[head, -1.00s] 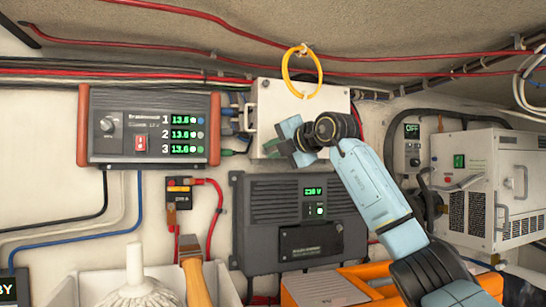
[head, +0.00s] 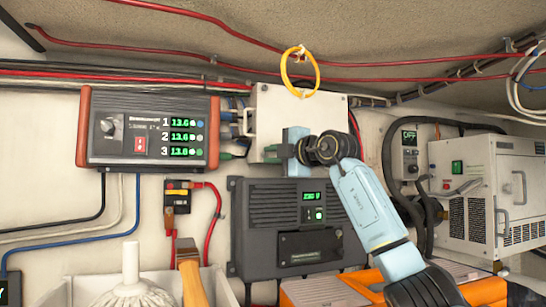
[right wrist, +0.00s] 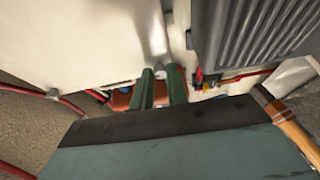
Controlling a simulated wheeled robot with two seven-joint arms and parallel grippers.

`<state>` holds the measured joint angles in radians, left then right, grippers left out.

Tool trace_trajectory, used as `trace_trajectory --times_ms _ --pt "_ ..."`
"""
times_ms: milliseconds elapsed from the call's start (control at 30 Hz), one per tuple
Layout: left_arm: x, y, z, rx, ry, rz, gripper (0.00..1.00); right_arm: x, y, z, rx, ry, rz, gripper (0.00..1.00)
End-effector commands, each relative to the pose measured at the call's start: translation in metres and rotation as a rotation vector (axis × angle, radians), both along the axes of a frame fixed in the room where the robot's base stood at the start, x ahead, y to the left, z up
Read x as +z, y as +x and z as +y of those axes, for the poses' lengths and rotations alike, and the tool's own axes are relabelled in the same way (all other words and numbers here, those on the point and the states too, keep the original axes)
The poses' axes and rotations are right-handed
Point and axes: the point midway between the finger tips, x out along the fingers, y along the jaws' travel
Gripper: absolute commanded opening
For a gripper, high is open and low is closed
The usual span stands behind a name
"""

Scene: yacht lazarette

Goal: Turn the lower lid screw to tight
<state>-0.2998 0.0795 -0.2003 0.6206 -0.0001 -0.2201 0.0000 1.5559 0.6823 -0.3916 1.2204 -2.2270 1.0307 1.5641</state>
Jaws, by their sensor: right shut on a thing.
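The white junction box (head: 275,105) with its lid is on the wall at the centre of the head view; its pale face fills the upper left of the right wrist view (right wrist: 70,40). My right gripper (head: 284,150) is at the box's lower edge, with its light-blue body upright. In the right wrist view its two dark green fingers (right wrist: 162,75) are shut on a small pale part between them, which looks like the lower lid screw (right wrist: 160,72). The screw's slot and angle are hidden. In the head view the gripper hides the screw. My left gripper is out of view.
A dark grey unit (head: 270,215) is just below the box. A display panel with orange-brown sides (head: 150,130) is to the left. A yellow ring (head: 300,75) hangs at the box's top. Red cables (head: 390,60) run above.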

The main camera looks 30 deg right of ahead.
Motion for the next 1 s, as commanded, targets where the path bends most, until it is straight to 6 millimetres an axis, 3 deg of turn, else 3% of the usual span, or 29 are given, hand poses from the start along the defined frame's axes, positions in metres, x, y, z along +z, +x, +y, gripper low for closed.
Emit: trace_trajectory --times_ms 267,300,433,767,1000 --pt "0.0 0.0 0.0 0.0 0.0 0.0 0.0 0.0 0.0 0.0 0.0 0.001 0.0 0.0" --pt "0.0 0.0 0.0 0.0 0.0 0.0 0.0 0.0 0.0 0.0 0.0 0.001 0.0 0.21" --pt "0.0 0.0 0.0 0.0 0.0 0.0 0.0 0.0 0.0 0.0 0.0 0.0 0.0 0.37" --pt "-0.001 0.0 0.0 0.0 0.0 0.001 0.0 0.0 -0.003 -0.001 0.0 0.0 0.0 0.37" --pt "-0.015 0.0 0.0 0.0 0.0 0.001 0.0 -0.002 -0.04 -0.007 -0.002 -0.003 -0.004 0.37"
